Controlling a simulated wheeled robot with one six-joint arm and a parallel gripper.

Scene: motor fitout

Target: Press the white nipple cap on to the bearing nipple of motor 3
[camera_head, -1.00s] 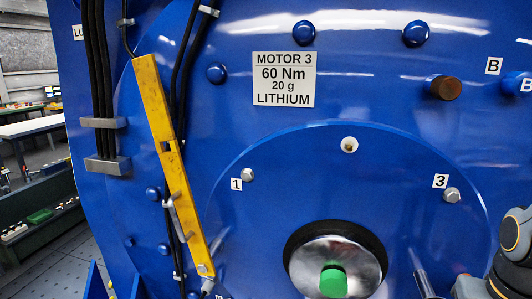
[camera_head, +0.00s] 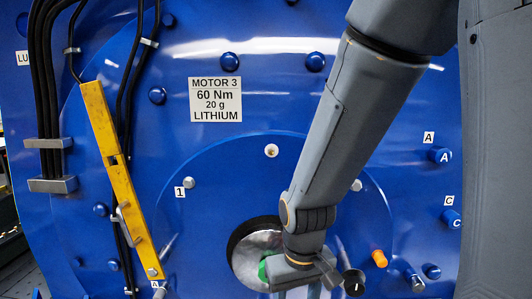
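The blue motor 3 (camera_head: 260,105) fills the view, with its white plate reading MOTOR 3, 60 Nm, 20 g, LITHIUM (camera_head: 215,100). A small round white fitting with a darker centre (camera_head: 271,151) sits at the top of the round bearing cover (camera_head: 235,165). I cannot tell whether it is the nipple or a cap on it. My arm reaches down across the cover. Its wrist end (camera_head: 318,274) is low, in front of the shaft area, below and right of the white fitting. The fingers are not clear, and I cannot make out a white cap at them.
A silver disc (camera_head: 246,262) with a green part (camera_head: 263,271) is partly behind my wrist. An orange piece (camera_head: 378,258) and blue plugs labelled A (camera_head: 440,156) and C (camera_head: 451,219) are at the right.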

